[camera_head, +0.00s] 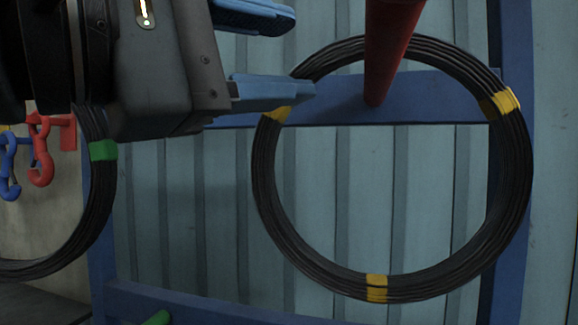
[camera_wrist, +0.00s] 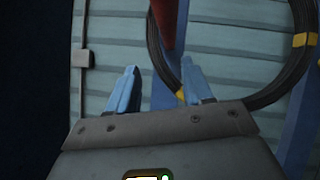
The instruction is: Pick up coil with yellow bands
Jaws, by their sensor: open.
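The coil with yellow bands (camera_head: 262,170) is a black ring of cable hanging on a red peg (camera_head: 388,50) in the head view. Three yellow bands show on it. My gripper (camera_head: 297,52) is at the coil's upper left, with its blue fingers apart and nothing held. The lower finger overlaps the coil's edge by the upper-left band and hides part of it. In the wrist view, the coil (camera_wrist: 289,75) is beyond the fingers and to the right. Its left edge shows between my gripper's fingertips (camera_wrist: 160,75), but I cannot tell the depth.
A coil with a green band (camera_head: 100,190) hangs at the left, partly hidden by my arm. Red and blue hooks (camera_head: 40,150) are at the far left. A blue frame (camera_head: 190,306) stands before a ribbed wall. A green peg end (camera_head: 157,318) is at the bottom.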

